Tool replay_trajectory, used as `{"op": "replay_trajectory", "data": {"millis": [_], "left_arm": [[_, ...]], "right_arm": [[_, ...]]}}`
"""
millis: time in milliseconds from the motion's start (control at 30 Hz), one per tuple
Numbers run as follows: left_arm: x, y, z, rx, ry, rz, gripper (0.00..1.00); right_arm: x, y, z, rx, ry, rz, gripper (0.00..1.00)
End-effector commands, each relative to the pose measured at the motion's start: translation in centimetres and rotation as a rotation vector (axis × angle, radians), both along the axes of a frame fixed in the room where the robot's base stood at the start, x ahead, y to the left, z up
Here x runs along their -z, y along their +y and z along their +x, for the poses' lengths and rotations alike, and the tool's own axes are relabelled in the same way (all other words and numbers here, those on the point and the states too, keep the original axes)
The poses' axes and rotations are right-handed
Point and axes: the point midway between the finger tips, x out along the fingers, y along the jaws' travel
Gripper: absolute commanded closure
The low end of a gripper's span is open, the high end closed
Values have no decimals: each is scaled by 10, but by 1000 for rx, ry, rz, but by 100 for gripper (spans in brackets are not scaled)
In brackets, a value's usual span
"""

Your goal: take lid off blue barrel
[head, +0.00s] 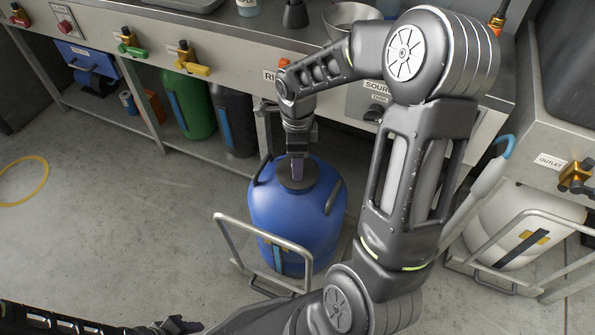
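The blue barrel (270,215) stands upright on the floor in the middle of the head view. Its dark round lid (311,181) sits on top. My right gripper (297,180) points straight down over the lid, with its fingertips at the lid's middle. The fingers overlap edge-on, so I cannot tell whether they are closed on a part of the lid. My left gripper (182,325) is low at the bottom edge, well away from the barrel, and its opening is unclear.
A metal tube frame (262,236) surrounds the barrel's front. Behind it runs a steel bench (230,45) with valves, and green (190,105) and dark (232,120) barrels beneath. A white container (520,225) stands at right.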

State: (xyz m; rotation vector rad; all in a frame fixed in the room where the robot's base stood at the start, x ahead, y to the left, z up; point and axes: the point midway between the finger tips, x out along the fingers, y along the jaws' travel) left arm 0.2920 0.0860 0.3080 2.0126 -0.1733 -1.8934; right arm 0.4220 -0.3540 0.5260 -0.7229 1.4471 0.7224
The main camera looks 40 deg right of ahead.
Motion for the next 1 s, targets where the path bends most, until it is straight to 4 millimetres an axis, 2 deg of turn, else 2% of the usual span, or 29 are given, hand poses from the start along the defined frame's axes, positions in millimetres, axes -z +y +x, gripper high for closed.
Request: {"op": "replay_trajectory", "data": {"millis": [400,1000], "left_arm": [[0,0,0,1,0,0,62],[0,0,0,1,1,0,62]], "right_arm": [[0,0,0,0,0,0,44],[0,0,0,0,0,0,93]]}}
